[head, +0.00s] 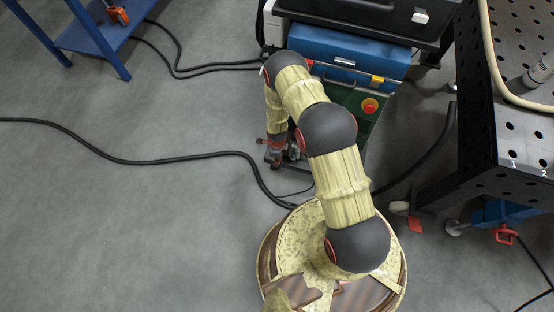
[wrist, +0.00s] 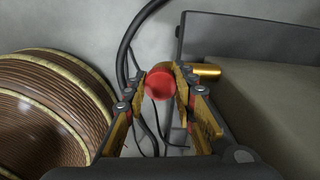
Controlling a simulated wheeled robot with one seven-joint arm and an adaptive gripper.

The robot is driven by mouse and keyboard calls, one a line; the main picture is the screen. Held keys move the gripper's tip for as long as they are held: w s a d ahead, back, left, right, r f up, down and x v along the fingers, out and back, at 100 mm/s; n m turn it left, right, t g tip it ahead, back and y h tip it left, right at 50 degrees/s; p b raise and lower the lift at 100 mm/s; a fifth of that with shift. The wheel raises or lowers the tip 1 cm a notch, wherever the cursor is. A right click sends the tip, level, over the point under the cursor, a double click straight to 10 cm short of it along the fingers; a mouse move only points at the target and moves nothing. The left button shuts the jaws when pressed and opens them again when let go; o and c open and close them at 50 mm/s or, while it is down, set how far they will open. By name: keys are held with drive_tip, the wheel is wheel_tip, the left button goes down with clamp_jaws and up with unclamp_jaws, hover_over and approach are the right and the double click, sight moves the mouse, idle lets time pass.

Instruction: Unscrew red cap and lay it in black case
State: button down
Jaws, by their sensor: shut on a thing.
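The red cap (wrist: 160,85) shows between the fingertips of my gripper (wrist: 161,86) in the wrist view. The gripper is shut on it. A brass stub (wrist: 207,71) sticks out beside the cap, close to the right finger. I cannot tell whether the cap is still on a thread. In the head view my gripper (head: 283,156) hangs low at the left side of the machine, and the cap is hidden or too small to see. The black case (head: 375,22) lies on top of the machine at the back, with a pale latch on its front.
The machine carries a blue box (head: 335,52) and a green panel with a red button (head: 369,105). A perforated black table (head: 505,130) stands at right, a blue shelf (head: 92,35) at top left. Black cables (head: 130,160) cross the floor. The left floor is mostly clear.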

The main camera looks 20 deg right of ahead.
drive_tip(key=shift+w+n, duration=0.1)
drive_tip(key=shift+n, duration=0.9)
drive_tip(key=shift+n+b, duration=0.45)
drive_tip(key=shift+n, duration=1.15)
drive_tip(key=shift+n+b, duration=0.3)
drive_tip(key=shift+n, duration=1.3)
drive_tip(key=shift+n+b, duration=0.35)
drive_tip(key=shift+n, duration=1.25)
drive_tip(key=shift+w, duration=0.1)
